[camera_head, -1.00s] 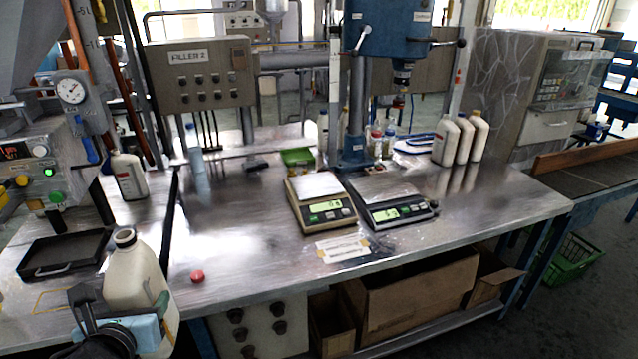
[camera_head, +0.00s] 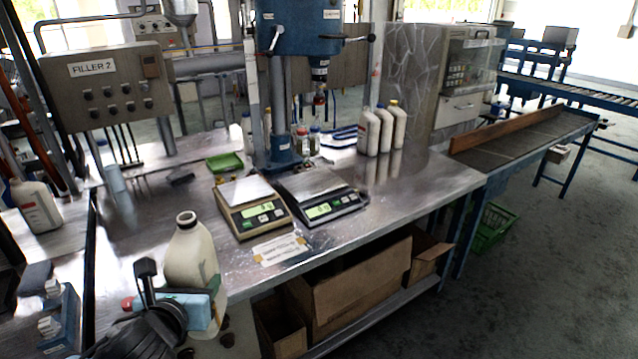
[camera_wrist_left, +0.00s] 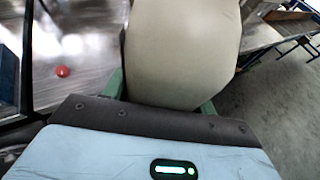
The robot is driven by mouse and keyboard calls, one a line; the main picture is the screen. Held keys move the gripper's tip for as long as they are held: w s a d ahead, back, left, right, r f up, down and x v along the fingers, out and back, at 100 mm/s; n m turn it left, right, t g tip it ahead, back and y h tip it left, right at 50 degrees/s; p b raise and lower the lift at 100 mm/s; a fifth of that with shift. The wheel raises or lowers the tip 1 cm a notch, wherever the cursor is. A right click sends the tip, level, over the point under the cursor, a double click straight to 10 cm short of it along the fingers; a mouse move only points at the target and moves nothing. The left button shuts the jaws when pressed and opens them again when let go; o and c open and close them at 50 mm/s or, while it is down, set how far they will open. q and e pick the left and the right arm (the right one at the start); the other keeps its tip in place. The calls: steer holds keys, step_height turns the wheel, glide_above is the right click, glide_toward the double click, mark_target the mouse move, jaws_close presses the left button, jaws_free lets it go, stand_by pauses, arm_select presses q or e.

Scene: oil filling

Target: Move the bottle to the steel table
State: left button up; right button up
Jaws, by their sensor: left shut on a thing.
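My left gripper (camera_head: 185,300) is shut on a cream bottle (camera_head: 192,262) with an open, uncapped neck. The bottle is upright in front of the steel table's (camera_head: 400,212) front edge, left of the scales. In the left wrist view the bottle (camera_wrist_left: 180,50) sits between the fingers (camera_wrist_left: 160,95), with the tabletop to its left and floor to its right. The bottle's lower part is partly hidden by the gripper. My right gripper is not in view.
Two scales (camera_head: 252,208) (camera_head: 320,200) and a label sheet (camera_head: 280,249) lie on the table behind the bottle. A red cap (camera_wrist_left: 62,71) lies on the tabletop. Three white bottles (camera_head: 382,130) stand at the back right. The table's right front part is clear.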

arm_select(q)
steer(key=shift+w+d+r, duration=0.1)
steer(key=shift+d+r, duration=0.05)
steer(key=w+a+f+n+g+y, duration=0.1)
steer(key=w+a+f+n+y, duration=0.5)
steer(key=w+a, duration=0.3)
steer(key=shift+w+a+f+g+y, duration=0.3)
steer(key=shift+a+f+g+y, duration=0.25)
steer(key=shift+a, duration=0.4)
steer(key=shift+f, duration=0.1)
